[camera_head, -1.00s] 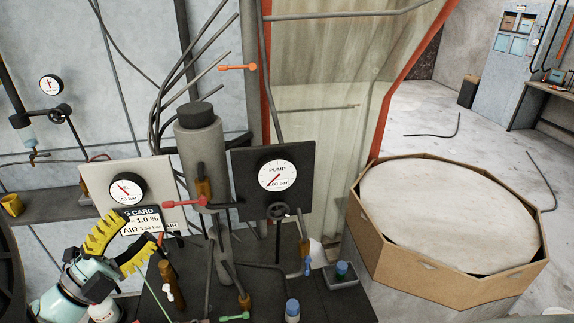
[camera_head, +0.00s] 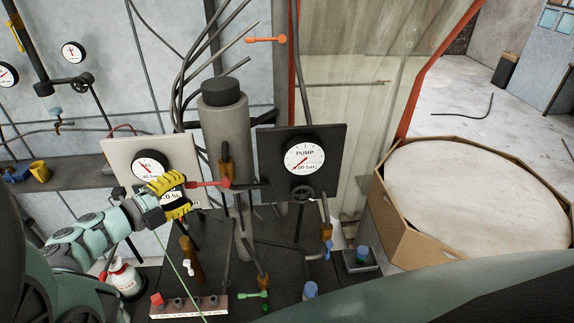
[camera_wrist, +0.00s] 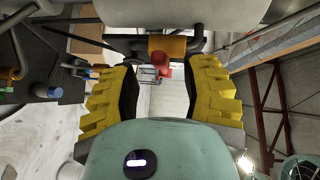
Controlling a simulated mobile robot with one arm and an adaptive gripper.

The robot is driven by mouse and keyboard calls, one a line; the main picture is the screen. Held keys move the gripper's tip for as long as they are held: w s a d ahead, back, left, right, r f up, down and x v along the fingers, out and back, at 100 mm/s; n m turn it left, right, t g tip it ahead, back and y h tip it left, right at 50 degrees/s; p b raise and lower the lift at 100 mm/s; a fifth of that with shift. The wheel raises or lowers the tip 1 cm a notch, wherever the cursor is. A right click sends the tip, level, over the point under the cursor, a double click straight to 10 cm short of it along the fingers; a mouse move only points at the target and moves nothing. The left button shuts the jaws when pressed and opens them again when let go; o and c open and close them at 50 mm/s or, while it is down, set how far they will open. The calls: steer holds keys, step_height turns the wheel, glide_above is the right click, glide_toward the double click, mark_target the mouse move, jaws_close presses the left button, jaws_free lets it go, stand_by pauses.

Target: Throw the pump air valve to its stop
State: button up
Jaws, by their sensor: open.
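A red lever handle (camera_head: 208,184) points left from a brass valve body (camera_head: 227,170) in front of the grey cylinder, left of the PUMP gauge. No label naming this valve is readable. My gripper (camera_head: 187,192), with yellow ribbed fingers, is open at the left end of the lever. In the wrist view the red handle (camera_wrist: 163,66) shows end-on between the spread fingers of my gripper (camera_wrist: 162,72), with the brass body (camera_wrist: 166,46) behind it. I cannot tell whether a finger touches the handle. The PUMP gauge (camera_head: 304,154) sits on a dark panel.
A left gauge (camera_head: 150,165) stands behind my gripper, its card partly covered. A handwheel (camera_head: 302,194) is below the PUMP gauge. Upright levers, a green handle (camera_head: 252,295) and a white-red bottle (camera_head: 126,279) crowd the bench. An orange lever (camera_head: 265,40) is higher up. An octagonal box (camera_head: 405,225) stands right.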

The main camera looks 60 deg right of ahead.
mark_target(208, 184)
steer(key=shift+s+d+f, duration=0.1)
steer(key=shift+d+f, duration=0.05)
steer(key=shift+d, duration=0.75)
steer(key=shift+s+d+f, duration=0.1)
steer(key=shift+d, duration=0.75)
steer(key=shift+s+d+f, duration=0.1)
steer(key=shift+d+f, duration=0.05)
steer(key=shift+d, duration=0.75)
steer(key=shift+o, duration=0.2)
jaws_close()
steer(key=shift+w, duration=0.1)
